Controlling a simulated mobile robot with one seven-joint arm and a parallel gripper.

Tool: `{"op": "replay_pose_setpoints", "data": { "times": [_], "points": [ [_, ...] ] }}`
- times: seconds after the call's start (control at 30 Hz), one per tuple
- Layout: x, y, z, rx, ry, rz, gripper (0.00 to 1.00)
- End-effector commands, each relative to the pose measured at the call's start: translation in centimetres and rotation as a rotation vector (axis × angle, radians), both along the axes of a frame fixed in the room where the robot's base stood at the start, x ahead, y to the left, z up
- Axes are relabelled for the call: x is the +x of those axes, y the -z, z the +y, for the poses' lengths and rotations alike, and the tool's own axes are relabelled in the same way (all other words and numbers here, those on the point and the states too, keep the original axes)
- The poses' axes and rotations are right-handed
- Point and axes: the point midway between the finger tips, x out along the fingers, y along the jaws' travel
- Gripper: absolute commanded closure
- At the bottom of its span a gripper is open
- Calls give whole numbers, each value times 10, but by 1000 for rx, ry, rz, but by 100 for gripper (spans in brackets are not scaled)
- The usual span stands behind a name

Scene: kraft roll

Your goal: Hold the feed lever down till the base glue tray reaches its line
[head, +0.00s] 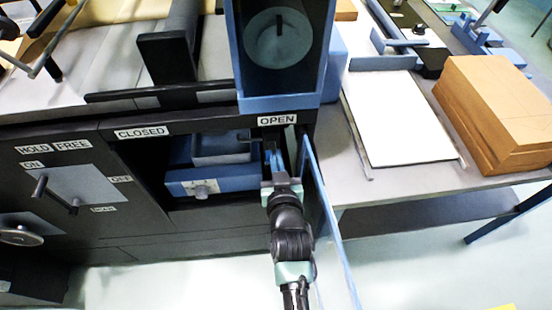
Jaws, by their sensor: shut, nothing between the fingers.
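My gripper (272,160) is shut and reaches into an open bay in the front of the dark machine (75,230). Its fingertips are close to the right side of a blue unit with a grey tray (220,147) on top; I cannot tell whether they touch anything. The unit has a pale plate with a small knob (201,189) on its front. A lever (58,197) stands on a grey plate at the left, with ON and other labels around it; I cannot tell whether this is the feed lever. No glue level or line is readable.
A blue-edged door panel (330,220) stands open just right of my arm. Labels CLOSED (142,132) and OPEN (277,120) sit above the bay. A side table (365,165) holds a white sheet (398,120) and a brown stack (497,110).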

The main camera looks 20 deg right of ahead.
Motion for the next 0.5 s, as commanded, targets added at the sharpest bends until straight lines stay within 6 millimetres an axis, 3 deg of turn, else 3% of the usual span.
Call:
{"op": "replay_pose_setpoints", "data": {
  "times": [0.5],
  "points": [
    [0,4,0,-3,0,-12,100]
  ]
}}
